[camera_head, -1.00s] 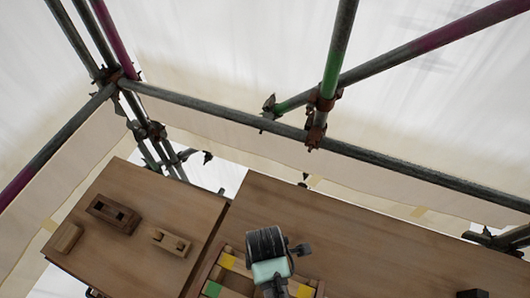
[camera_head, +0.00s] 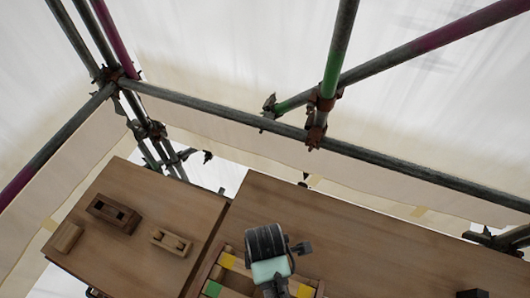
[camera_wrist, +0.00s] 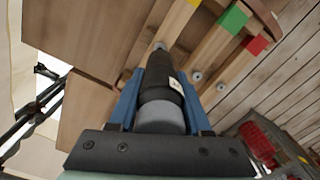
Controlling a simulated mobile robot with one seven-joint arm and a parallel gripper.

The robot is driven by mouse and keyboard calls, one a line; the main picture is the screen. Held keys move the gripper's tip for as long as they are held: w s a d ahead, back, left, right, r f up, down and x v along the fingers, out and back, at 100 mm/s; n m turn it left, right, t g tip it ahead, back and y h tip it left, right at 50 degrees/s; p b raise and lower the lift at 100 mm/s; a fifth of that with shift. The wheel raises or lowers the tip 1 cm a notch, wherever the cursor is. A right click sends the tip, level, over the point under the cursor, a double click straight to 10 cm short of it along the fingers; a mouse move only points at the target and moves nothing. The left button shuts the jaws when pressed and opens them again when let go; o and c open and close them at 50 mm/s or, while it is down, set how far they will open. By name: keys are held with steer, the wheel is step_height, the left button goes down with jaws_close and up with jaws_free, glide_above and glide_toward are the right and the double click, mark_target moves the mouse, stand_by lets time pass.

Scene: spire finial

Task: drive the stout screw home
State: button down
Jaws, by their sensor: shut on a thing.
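In the wrist view, my gripper (camera_wrist: 163,88) has its blue fingers closed on both sides of a dark cylindrical driver (camera_wrist: 160,92) with a grey rear end. The driver's narrow grey tip (camera_wrist: 159,46) points at the wooden frame (camera_wrist: 205,52), near its yellow-marked bar. I cannot tell whether the tip touches a screw, and no screw head shows clearly under it. Two small round grey screw heads show beside it, one nearer (camera_wrist: 196,75) and one farther right (camera_wrist: 221,87). In the head view my wrist covers the gripper, the driver and part of the frame (camera_head: 207,271).
A wooden side table (camera_head: 130,222) on the left holds a dark slotted block (camera_head: 113,214) and two lighter blocks, one slotted (camera_head: 171,242) and one plain (camera_head: 67,237). The main table (camera_head: 340,225) is mostly clear behind my wrist. Scaffold tubes (camera_head: 230,117) cross above. A red item (camera_wrist: 258,143) shows lower right.

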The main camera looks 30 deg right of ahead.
steer(key=shift+r, duration=2.65)
